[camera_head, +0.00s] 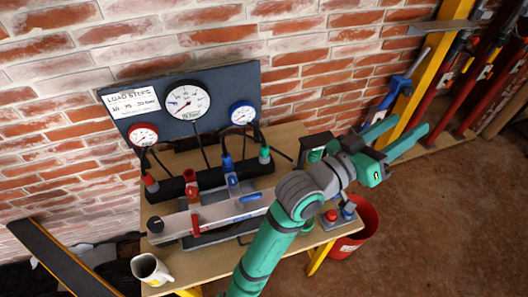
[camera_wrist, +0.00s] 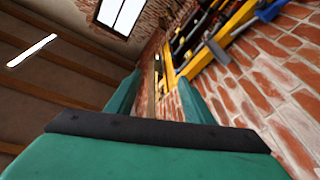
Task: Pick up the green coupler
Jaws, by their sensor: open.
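The green coupler (camera_head: 264,155) is a small green fitting at the right end of the black manifold (camera_head: 216,182) on the bench, with a dark hose at its top. It looks upright; whether it is seated on a port is too small to tell. My gripper (camera_head: 410,124) is open and empty, up and well to the right of the coupler, pointing toward the wall rack. In the wrist view the two green fingers (camera_wrist: 158,78) stand apart with nothing between them. The coupler does not show in the wrist view.
A red coupler (camera_head: 191,184) and a blue coupler (camera_head: 229,168) stand on the manifold. A gauge panel (camera_head: 220,80) rises behind. A white mug (camera_head: 150,269) is at the bench's front left. A red bucket (camera_head: 365,222) stands right. A yellow rack (camera_head: 428,65) lines the wall.

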